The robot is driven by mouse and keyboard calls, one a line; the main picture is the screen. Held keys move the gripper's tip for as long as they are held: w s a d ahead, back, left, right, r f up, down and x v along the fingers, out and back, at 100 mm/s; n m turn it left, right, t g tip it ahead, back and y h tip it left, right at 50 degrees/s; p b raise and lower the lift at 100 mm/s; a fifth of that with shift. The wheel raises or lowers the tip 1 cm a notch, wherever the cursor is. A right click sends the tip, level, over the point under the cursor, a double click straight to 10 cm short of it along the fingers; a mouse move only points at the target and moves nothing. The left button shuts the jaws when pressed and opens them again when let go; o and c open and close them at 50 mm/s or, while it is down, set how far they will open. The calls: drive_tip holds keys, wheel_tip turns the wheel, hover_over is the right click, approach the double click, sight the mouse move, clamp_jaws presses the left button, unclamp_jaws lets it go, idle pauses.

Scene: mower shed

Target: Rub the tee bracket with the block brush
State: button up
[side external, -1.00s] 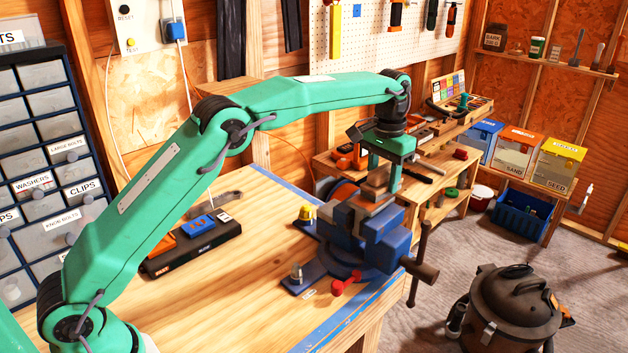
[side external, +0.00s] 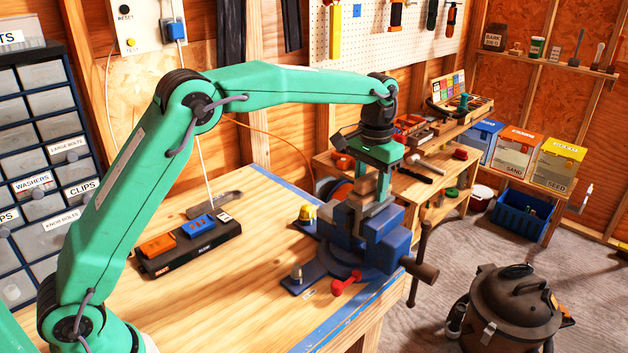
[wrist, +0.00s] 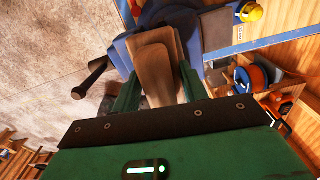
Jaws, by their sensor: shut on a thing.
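My gripper (side external: 371,184) is shut on the wooden block brush (side external: 364,188), with a finger on either side of its grip. It holds the brush low over the blue vise (side external: 376,248). In the wrist view, the brush (wrist: 153,72) reaches forward between the green fingers, its wider block beyond them. The tee bracket cannot be clearly made out; the brush, gripper and vise jaws crowd that spot. I cannot tell whether the brush touches anything beneath it.
A black tray (side external: 190,250) with orange and blue pieces and a flat grey piece (side external: 215,204) lie left on the bench. A yellow-topped item (side external: 307,214) and a red piece (side external: 346,283) are by the vise. The vise handle (side external: 418,266) juts out right. The bench's front is clear.

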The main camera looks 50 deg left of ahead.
sight(363, 181)
drive_tip(key=shift+s+d, duration=0.1)
drive_tip(key=shift+s, duration=1.5)
drive_tip(key=shift+w+r, duration=0.1)
drive_tip(key=shift+r, duration=4)
drive_tip(key=shift+f, duration=0.15)
